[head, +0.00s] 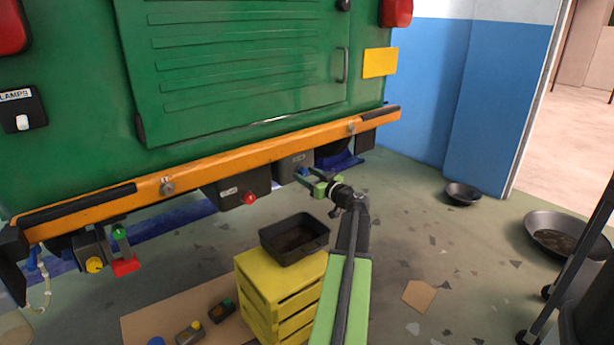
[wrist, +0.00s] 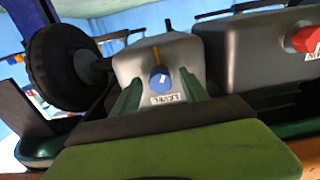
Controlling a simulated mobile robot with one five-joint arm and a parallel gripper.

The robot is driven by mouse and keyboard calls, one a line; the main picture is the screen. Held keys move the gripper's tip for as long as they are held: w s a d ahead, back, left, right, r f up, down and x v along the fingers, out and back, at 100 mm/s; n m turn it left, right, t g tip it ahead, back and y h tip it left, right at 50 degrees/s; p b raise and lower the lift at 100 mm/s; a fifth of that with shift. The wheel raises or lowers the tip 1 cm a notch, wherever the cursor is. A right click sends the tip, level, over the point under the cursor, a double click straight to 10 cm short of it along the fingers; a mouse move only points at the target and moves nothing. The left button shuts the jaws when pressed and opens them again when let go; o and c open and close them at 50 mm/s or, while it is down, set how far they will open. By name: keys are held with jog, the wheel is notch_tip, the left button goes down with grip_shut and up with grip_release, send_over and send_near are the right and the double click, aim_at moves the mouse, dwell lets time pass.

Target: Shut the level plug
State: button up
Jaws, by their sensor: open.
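The level plug (wrist: 160,81) is a small blue knob on a grey housing (wrist: 182,54), above a label reading LEVEL. A short orange mark sits just above the knob in the wrist view. In the head view the blue plug (head: 303,171) shows small under the orange bumper, beside my gripper (head: 312,182). My gripper (wrist: 160,92) is open, its two green fingers one on each side of the knob in the picture. I cannot tell whether the tips reach around it or stop short. Nothing is held.
A red knob (head: 250,198) sits on a dark box left of the housing in the head view. The orange bumper (head: 260,157) runs above. A black tray (head: 294,238) stands on a yellow crate (head: 262,285) below. A wheel (wrist: 62,66) is close by.

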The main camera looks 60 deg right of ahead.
grip_shut()
